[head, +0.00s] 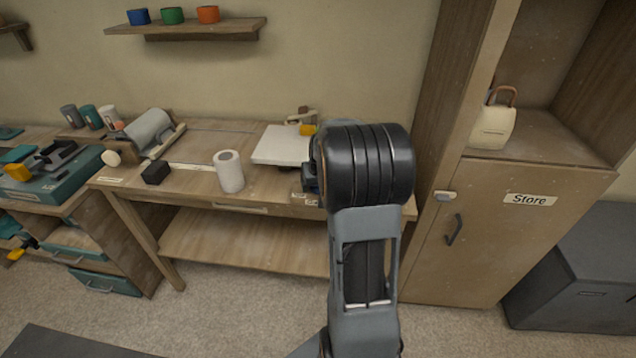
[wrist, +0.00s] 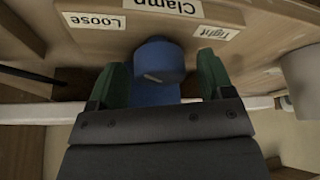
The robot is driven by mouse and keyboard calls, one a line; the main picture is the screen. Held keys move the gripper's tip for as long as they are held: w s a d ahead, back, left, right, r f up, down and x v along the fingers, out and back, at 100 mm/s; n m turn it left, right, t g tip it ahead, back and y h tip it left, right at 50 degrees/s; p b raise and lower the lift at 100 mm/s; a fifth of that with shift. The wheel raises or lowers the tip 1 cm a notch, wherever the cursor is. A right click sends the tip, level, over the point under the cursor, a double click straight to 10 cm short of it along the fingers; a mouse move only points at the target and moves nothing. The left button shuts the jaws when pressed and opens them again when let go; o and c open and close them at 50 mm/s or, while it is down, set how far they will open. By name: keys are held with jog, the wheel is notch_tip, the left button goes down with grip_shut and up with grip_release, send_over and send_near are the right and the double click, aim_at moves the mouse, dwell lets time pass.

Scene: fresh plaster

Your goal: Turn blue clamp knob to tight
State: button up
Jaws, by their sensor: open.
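The blue clamp knob (wrist: 158,62) shows in the wrist view, on the front edge of the wooden bench. Labels above it read Loose (wrist: 93,21), Clamp (wrist: 163,7) and Tight (wrist: 217,32). A pale mark on the knob's face sits toward its lower left. My gripper (wrist: 160,75) is open, with one green finger on each side of the knob. I cannot tell whether the fingers touch it. In the head view my arm hides the knob and most of the gripper.
On the bench (head: 195,182) stand a white roll (head: 229,172), a black block (head: 155,172) and a white slab (head: 283,146). The Store cupboard (head: 520,225) stands right of my arm. A shelf (head: 190,29) with three coloured rolls hangs above.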

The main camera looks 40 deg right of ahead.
jog(key=c, duration=0.9)
jog(key=m+h, duration=0.1)
jog(key=m, duration=0.1)
jog(key=shift+f+m+b, duration=0.1)
jog(key=shift+m+b, duration=0.2)
jog(key=shift+m, duration=0.1)
jog(key=m+b, duration=0.1)
jog(key=m+g+h+b, duration=0.1)
jog(key=m+b, duration=0.1)
jog(key=shift+w+a+f+m, duration=0.1)
jog(key=shift+f+m, duration=0.05)
jog(key=shift+m, duration=0.15)
jog(key=m+g+b, duration=0.1)
jog(key=m, duration=0.1)
jog(key=m+g+h+b, duration=0.1)
jog(key=m+b, duration=0.1)
jog(key=m, duration=0.1)
jog(key=shift+r+b, duration=0.2)
jog(key=shift+b, duration=0.1)
jog(key=shift+m+g, duration=0.3)
jog(key=shift+m, duration=0.1)
